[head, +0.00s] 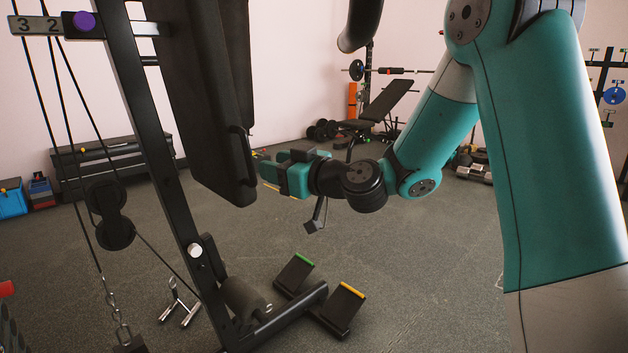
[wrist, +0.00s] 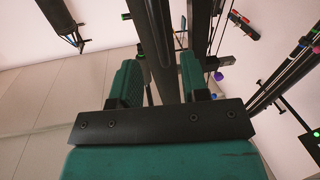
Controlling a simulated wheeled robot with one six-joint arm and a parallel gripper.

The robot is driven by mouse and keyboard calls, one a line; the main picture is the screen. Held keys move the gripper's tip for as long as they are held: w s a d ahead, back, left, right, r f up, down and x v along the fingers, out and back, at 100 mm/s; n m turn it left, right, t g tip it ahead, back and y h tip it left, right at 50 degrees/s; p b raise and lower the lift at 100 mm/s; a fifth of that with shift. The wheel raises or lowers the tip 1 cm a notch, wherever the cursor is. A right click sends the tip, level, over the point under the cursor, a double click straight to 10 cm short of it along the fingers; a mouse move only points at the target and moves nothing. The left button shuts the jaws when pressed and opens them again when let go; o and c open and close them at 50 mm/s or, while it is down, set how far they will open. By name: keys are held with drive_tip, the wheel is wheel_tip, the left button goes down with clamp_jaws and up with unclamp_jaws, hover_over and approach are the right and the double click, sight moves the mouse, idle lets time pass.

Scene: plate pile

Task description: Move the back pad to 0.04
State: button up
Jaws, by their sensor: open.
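The back pad (head: 205,95) is a tall black cushion on the left of the head view, hanging beside the dark machine frame (head: 160,150). A dark handle (head: 246,150) shows along its right edge. My gripper (head: 264,170) is open just right of the pad's lower part, close to the handle. In the wrist view the two teal fingers of my gripper (wrist: 160,75) stand apart. A long dark part runs between and beyond them; I cannot tell whether it touches them. A numbered bar (head: 60,25) marked 3 and 2 carries a purple knob (head: 85,20).
Foot plates with green (head: 304,259) and orange (head: 352,290) edges stand on the floor below my arm. A cable pulley (head: 108,215) hangs at the left. A bench (head: 385,105) and dumbbells (head: 322,130) are far behind. The grey floor between is mostly clear.

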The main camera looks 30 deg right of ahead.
drive_tip(key=b+v, duration=0.2)
drive_tip(key=v, duration=0.7)
drive_tip(key=shift+s+b, duration=0.25)
drive_tip(key=shift+b, duration=0.15)
